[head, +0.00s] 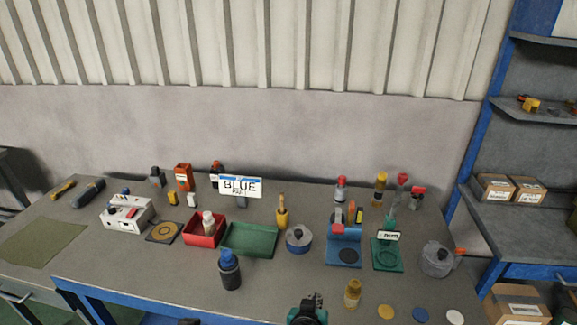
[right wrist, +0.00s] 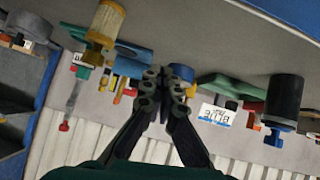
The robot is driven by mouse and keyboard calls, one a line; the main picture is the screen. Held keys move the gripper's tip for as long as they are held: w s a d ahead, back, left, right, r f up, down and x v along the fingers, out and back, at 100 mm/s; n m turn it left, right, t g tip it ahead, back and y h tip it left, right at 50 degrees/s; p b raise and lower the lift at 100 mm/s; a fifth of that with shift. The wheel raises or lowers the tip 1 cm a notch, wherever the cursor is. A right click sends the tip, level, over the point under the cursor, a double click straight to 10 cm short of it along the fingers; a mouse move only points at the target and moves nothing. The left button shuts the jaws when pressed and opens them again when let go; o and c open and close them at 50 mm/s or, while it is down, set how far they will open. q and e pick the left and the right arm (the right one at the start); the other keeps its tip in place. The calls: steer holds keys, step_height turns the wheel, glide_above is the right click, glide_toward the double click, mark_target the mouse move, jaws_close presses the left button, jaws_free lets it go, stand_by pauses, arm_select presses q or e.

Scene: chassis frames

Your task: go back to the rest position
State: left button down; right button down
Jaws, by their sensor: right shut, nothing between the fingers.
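My right gripper (head: 314,299) shows at the bottom edge of the head view, low over the front of the workbench (head: 180,278). It is shut and empty. In the right wrist view, which is upside down, its dark fingers (right wrist: 170,82) meet near the middle with nothing between them. My left gripper is in neither view. Most of my right arm is cut off by the lower edge of the head view.
A dark bottle with a blue cap (head: 230,268) and a yellowish bottle (head: 352,293) stand left and right of the gripper. Behind are a green tray (head: 250,239), a red bin (head: 194,236), a round grey container (head: 299,239) and a blue stand (head: 344,250).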

steer(key=s+d+r+n+g+y, duration=0.1)
steer(key=s+d+r+g+y, duration=0.1)
steer(key=s+d, duration=0.9)
steer(key=shift+s+r+g+y, duration=0.15)
steer(key=shift+r+g+y, duration=0.35)
steer(key=shift+r, duration=0.65)
steer(key=shift+d, duration=0.1)
